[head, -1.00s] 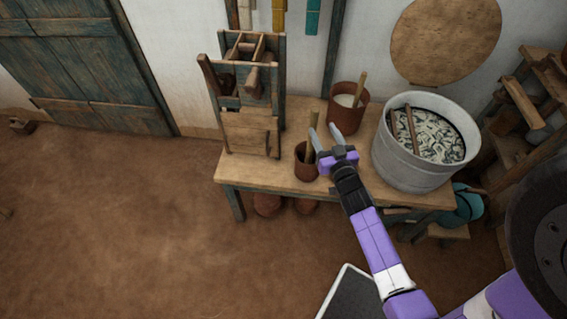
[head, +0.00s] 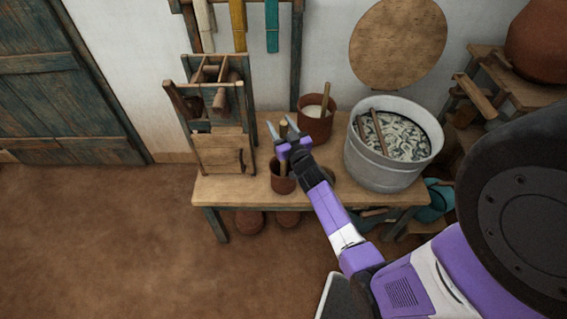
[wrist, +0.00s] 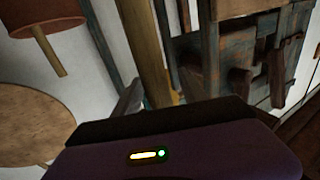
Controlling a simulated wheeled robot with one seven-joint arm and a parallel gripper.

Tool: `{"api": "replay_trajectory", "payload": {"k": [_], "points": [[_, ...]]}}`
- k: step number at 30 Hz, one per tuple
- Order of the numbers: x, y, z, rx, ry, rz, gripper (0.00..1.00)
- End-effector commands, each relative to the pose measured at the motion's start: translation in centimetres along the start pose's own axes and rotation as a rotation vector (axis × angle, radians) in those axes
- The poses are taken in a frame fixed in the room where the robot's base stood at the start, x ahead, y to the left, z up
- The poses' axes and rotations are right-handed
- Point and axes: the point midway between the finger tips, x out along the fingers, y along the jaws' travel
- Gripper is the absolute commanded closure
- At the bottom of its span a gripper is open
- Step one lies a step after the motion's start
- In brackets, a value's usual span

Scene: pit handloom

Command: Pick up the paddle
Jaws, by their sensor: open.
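A wooden paddle (head: 284,129), seen as a tan shaft, stands upright in a small brown pot (head: 283,185) on the wooden bench (head: 235,187). My gripper (head: 282,128) is open above the pot, with a fingertip on either side of the shaft. In the wrist view the shaft (wrist: 143,45) rises between the grey fingers, nearer the left one; I cannot tell whether it touches. The paddle's lower end is hidden in the pot and behind my gripper.
A larger pot (head: 314,128) with pale contents and a stick stands behind. A metal tub (head: 385,168) with sticks is at the right. A wooden frame (head: 222,150) stands close at the left. A round board (head: 398,42) is on the wall.

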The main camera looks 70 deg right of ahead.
Motion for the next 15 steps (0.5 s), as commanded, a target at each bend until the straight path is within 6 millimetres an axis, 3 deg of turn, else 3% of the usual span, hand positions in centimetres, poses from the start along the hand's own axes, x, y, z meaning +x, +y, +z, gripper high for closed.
{"api": "replay_trajectory", "payload": {"k": [5, 12, 15], "points": [[-0.02, 0.01, 0.00, 0.000, 0.000, 0.000, 0.53], [-0.03, 0.01, -0.02, 0.000, 0.000, 0.000, 1.00], [-0.01, 0.01, -0.08, 0.000, 0.002, 0.000, 1.00]]}}
